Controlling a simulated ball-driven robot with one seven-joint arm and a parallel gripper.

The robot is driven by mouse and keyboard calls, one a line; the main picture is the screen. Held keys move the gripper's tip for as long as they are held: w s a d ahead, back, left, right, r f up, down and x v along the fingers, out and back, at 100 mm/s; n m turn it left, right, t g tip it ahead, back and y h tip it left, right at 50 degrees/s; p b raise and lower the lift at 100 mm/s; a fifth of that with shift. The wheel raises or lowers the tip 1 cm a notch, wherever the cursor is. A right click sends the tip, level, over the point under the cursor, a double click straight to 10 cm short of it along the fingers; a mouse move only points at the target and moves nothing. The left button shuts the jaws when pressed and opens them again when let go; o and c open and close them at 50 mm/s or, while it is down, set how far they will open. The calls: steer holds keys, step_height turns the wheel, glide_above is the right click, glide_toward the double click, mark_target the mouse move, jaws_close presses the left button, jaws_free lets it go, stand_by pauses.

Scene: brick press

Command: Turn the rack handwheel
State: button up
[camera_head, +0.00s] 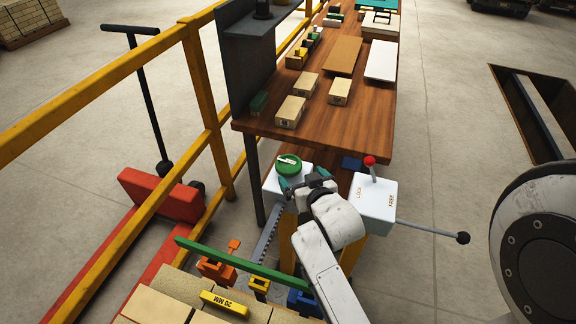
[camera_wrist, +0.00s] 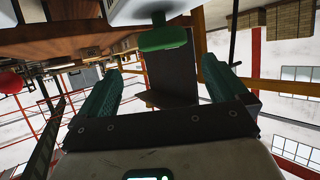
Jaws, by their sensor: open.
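The rack handwheel (camera_head: 289,165) is a green wheel with a pale handle bar across it. It sits on a white housing (camera_head: 270,190) beside the wooden bench. A grey toothed rack (camera_head: 264,240) slants down below the housing. My gripper (camera_head: 304,179) is at the near right of the wheel, with its teal fingers spread. In the wrist view, the green wheel (camera_wrist: 165,40) shows ahead, between the lines of the open fingers (camera_wrist: 161,70). No contact with the wheel is visible. My wrist hides part of the housing.
A white LOCK/FREE box (camera_head: 374,205) with a red-knobbed lever (camera_head: 370,162) and a long side rod (camera_head: 435,231) stands close right of my gripper. A wooden bench (camera_head: 375,110) with bricks lies beyond. A yellow railing (camera_head: 205,85) and red pallet truck (camera_head: 160,195) are left.

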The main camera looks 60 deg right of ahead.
mark_target(289, 168)
steer(key=shift+w+f, duration=0.15)
steer(key=shift+w, duration=0.25)
steer(key=x, duration=1)
steer(key=c, duration=0.8)
steer(key=shift+f+m+b, duration=0.3)
steer(key=shift+f+b, duration=0.05)
steer(key=shift+b, duration=0.85)
steer(key=m+g+h+b, duration=0.1)
steer(key=b, duration=0.2)
steer(key=shift+g, duration=0.4)
steer(key=shift+r+m+g+h+b, duration=0.15)
steer(key=shift+m+g+h+b, duration=0.15)
steer(key=shift+m+h+b, duration=0.4)
steer(key=shift+r, duration=0.2)
